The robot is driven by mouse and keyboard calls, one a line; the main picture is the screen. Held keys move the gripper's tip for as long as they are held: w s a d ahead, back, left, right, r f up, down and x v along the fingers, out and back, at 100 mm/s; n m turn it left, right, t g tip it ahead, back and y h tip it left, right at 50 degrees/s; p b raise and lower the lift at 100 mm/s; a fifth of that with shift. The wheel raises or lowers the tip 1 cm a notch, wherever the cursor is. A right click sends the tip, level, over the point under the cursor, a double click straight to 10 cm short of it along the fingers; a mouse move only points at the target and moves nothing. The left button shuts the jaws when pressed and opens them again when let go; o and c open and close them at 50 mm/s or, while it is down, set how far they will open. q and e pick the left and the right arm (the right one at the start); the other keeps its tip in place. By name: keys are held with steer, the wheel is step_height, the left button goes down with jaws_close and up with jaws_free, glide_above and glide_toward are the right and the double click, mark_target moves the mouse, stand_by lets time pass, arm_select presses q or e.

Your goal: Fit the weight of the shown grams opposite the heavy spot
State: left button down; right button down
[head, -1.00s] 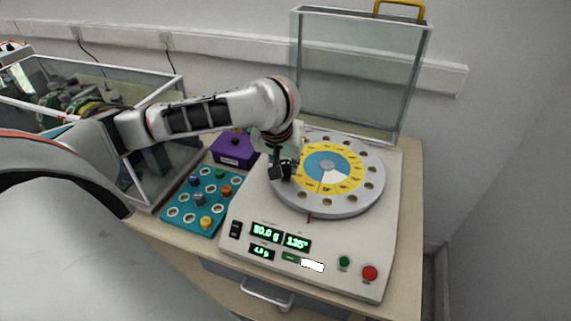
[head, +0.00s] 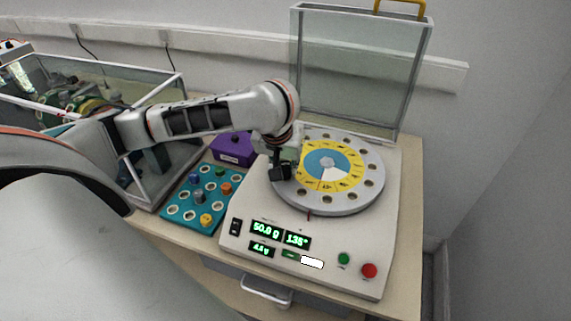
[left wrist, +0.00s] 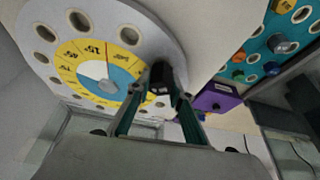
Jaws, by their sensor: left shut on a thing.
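My left gripper (head: 281,171) is at the left rim of the grey balancing disc (head: 345,207). In the left wrist view its fingers (left wrist: 160,88) are closed around a small dark thing, seemingly a weight, over the disc's edge. The fingers hide most of it, and I cannot tell whether it sits in a hole. The disc has a ring of holes, a yellow number ring (head: 325,187) and a blue centre with a white wedge. The displays read 50.0 g (head: 265,228), 135° (head: 297,239) and seemingly 4.8 g (head: 261,249). My right gripper is not in view.
A teal tray (head: 184,198) with several coloured weights and empty holes lies left of the machine (head: 330,240). A purple box (head: 233,148) stands behind the tray. A clear lid (head: 357,75) stands raised behind the disc. Green (head: 344,259) and red (head: 369,271) buttons are at the front right.

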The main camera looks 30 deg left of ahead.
arm_select(q)
steer(key=shift+f, duration=0.4)
steer(key=c, duration=1.7)
jaws_free()
steer(key=shift+r, duration=0.1)
steer(key=v, duration=1.2)
steer(key=shift+w, duration=0.1)
